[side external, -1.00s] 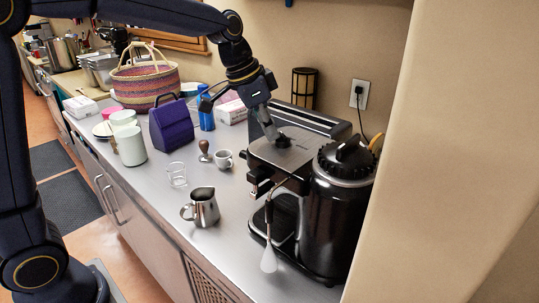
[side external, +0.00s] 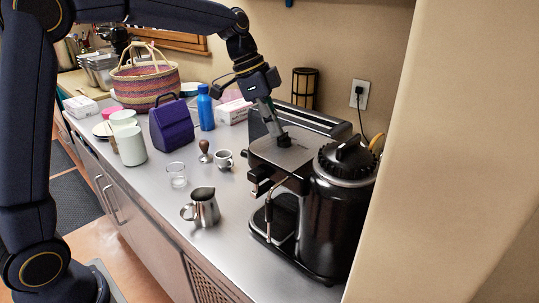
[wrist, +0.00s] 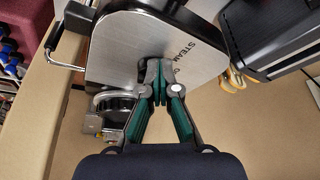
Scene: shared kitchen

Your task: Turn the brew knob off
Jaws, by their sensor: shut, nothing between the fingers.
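The espresso machine (side external: 285,155) stands on the steel counter with a black knob (side external: 284,141) on its flat metal top. My gripper (side external: 275,125) points down onto this knob from above, and its tips seem to be at or just touching it. In the wrist view the fingers of my gripper (wrist: 160,88) are shut together over the machine's metal top (wrist: 122,45). The word STEAM is printed beside the fingertips. The knob is largely hidden by the fingers there. I cannot make out a brew label or the knob's setting.
The wall is close behind.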

